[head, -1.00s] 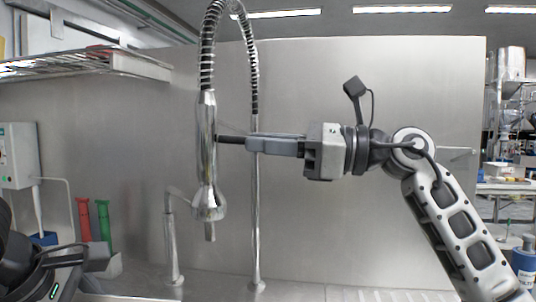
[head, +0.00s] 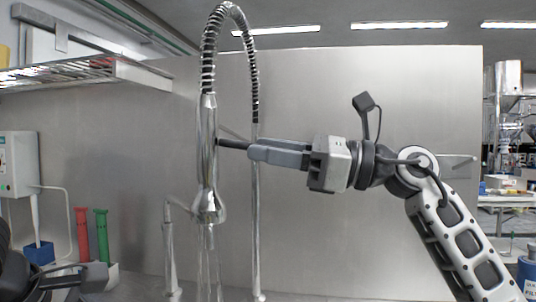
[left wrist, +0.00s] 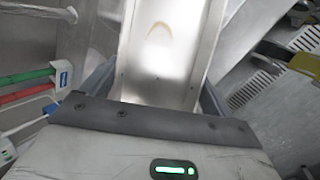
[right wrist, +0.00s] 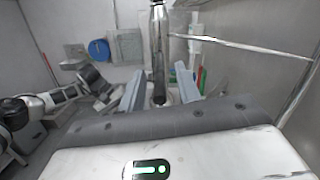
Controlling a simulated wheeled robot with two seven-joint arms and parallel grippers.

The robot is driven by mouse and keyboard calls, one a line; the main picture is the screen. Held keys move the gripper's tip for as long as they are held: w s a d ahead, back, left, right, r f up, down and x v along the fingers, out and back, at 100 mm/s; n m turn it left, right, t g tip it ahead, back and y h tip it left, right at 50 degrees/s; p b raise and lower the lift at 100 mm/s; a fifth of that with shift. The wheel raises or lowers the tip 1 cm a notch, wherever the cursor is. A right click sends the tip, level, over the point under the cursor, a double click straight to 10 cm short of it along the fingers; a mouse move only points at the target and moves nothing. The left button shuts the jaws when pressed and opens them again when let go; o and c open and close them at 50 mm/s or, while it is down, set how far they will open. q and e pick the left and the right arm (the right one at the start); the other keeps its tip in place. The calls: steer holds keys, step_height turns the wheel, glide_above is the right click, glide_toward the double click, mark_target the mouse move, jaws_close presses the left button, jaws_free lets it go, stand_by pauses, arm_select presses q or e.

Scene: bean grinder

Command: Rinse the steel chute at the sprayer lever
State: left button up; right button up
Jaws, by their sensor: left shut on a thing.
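In the right wrist view the fingers stand apart, with the sprayer (right wrist: 158,45) beyond the gap.
A steel back panel (head: 330,230) stands behind the sprayer. A thin upright pipe (head: 256,220) and a short faucet (head: 170,250) stand beside it. Red (head: 83,235) and green (head: 102,235) handles stand at the left, near a blue container (head: 40,252). A wire shelf (head: 70,75) hangs above.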

arm_select(q)
step_height(320, 180, down, 2)
steer(key=shift+f+b, duration=0.1)
steer(key=shift+b, duration=0.95)
arm_select(e)
steer(key=v, duration=1.1)
steer(key=shift+d, duration=0.2)
